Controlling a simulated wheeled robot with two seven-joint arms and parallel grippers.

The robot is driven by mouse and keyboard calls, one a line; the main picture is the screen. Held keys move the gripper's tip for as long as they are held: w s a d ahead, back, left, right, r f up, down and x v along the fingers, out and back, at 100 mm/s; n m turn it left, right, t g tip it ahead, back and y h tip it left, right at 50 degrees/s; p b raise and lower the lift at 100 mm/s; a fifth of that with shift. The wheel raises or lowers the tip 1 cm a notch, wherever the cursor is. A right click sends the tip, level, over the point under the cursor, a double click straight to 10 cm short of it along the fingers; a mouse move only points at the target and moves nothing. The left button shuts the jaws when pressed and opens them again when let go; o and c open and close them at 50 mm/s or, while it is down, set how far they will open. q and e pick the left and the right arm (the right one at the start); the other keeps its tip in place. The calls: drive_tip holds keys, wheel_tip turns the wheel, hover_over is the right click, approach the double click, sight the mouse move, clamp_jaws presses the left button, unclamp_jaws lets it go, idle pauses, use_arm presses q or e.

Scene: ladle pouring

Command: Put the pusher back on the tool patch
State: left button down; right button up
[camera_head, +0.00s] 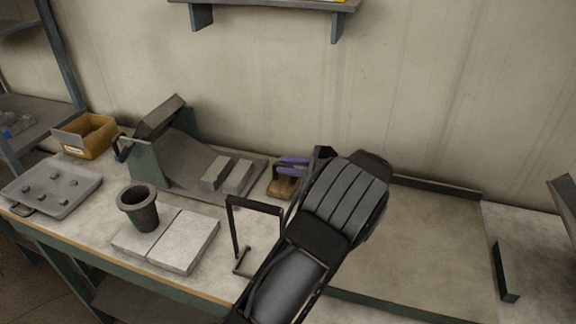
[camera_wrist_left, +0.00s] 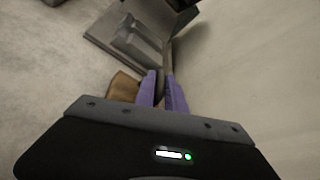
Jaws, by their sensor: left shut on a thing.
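My left gripper (camera_head: 293,164) reaches across the table toward the back wall, its purple fingers close together. It is shut on a thin dark-grey part, which I take to be the pusher; it shows between and beyond the fingers in the left wrist view (camera_wrist_left: 168,60). The gripper's body and fingers hide most of it. A brown block (camera_head: 283,188) sits just under the fingers, and beside the left finger in the wrist view (camera_wrist_left: 123,87). I cannot tell whether it belongs to the pusher. I cannot make out which surface is the tool patch. My right gripper is not in view.
Left of the gripper stands a sloped grey fixture (camera_head: 180,158) with two pale grey blocks (camera_head: 228,175). A wide panel (camera_head: 430,240) at right is clear.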

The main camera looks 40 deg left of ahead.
use_arm(q)
drive_tip(key=c, duration=1.4)
unclamp_jaws()
drive_tip(key=v, duration=1.2)
